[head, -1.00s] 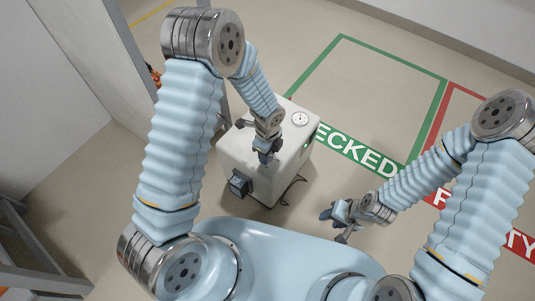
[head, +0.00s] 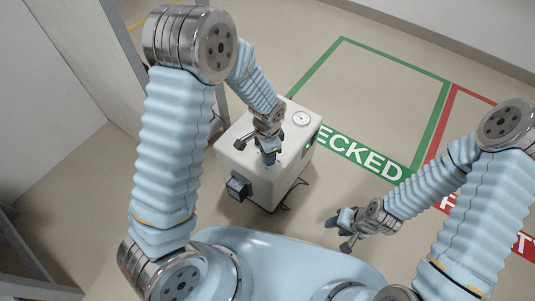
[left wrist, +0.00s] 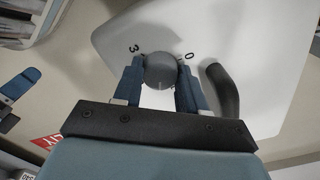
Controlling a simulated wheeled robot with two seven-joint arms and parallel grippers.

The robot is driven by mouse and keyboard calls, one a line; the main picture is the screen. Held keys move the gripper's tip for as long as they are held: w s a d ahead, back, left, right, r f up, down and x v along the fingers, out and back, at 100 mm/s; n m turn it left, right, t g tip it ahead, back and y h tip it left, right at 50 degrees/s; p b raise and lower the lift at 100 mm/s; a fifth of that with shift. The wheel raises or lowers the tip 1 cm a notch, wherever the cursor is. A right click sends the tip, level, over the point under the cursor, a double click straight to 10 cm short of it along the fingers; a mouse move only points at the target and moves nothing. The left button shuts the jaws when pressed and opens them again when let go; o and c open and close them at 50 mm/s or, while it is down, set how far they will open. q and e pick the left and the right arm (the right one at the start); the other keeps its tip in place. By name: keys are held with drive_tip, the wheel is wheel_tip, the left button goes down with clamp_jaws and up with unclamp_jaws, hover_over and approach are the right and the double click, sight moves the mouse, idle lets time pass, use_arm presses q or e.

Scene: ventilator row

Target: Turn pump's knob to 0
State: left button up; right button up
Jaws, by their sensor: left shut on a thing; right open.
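The pump (head: 240,172) is a white box on the floor in the middle of the head view. Its round grey knob (left wrist: 160,70) shows in the left wrist view, on the white top (left wrist: 235,50), with a "3" mark to its left and a "0" mark to its right. My left gripper (head: 268,158) is over the pump's top, its two blue fingers (left wrist: 158,82) shut on the knob from both sides. The knob's pointer cannot be made out. My right gripper (head: 338,232) is open and empty over the floor, right of the pump.
A dial gauge (head: 301,119) sits on the pump's far right top. A dark curved handle (left wrist: 222,90) stands close to the right of my left fingers. A green floor frame marked "CHECKED" (head: 360,158) and a red one (head: 440,150) lie right. The floor there is clear.

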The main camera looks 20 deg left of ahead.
use_arm(q)
drive_tip(key=n, duration=0.2)
drive_tip(key=shift+n, duration=0.4)
drive_tip(key=n, duration=0.2)
drive_tip(key=shift+n+b, duration=0.4)
drive_tip(key=n, duration=0.5)
drive_tip(key=n+p, duration=0.2)
drive_tip(key=n, duration=0.3)
drive_tip(key=shift+r+n, duration=0.1)
drive_tip(key=shift+n, duration=0.3)
drive_tip(key=n+p, duration=0.2)
drive_tip(key=n, duration=0.3)
drive_tip(key=shift+n+p, duration=0.3)
drive_tip(key=shift+n, duration=0.1)
drive_tip(key=o, duration=1.1)
drive_tip(key=shift+c, duration=0.2)
